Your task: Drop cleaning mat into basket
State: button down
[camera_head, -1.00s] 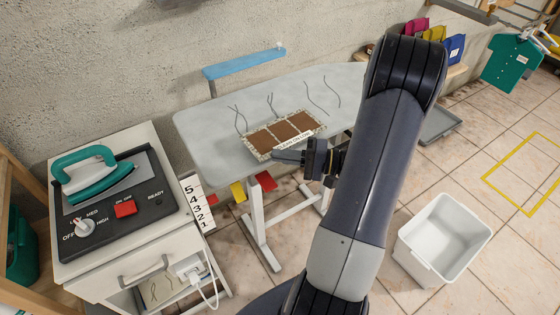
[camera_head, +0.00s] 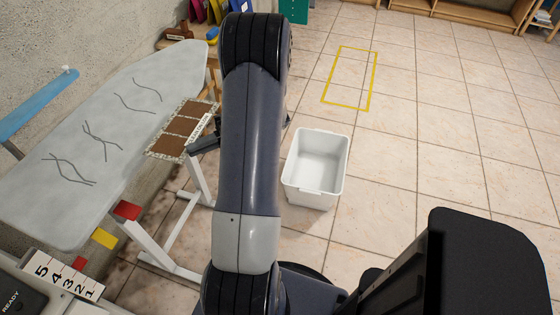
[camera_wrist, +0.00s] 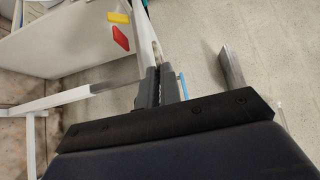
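The cleaning mat (camera_head: 183,126), brown panels with a speckled pale border, is held flat just off the right edge of the ironing board. My gripper (camera_head: 203,145) is shut on its near right edge, partly hidden by my arm. In the wrist view my gripper's dark fingers (camera_wrist: 160,86) are close together, with a thin pale edge between them that may be the mat seen edge-on. The white basket (camera_head: 302,190) stands open and upright on the floor, right of my arm and apart from the mat. Its visible inside looks empty.
The grey ironing board (camera_head: 130,88) with dark wavy lines stands left, on white legs (camera_head: 165,262). A blue sleeve board (camera_head: 30,108) is beyond it. A yellow floor outline (camera_head: 351,77) lies behind the basket. The tiled floor on the right is largely clear.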

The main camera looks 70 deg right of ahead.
aim_at(310, 184)
jog(key=z, duration=2.8)
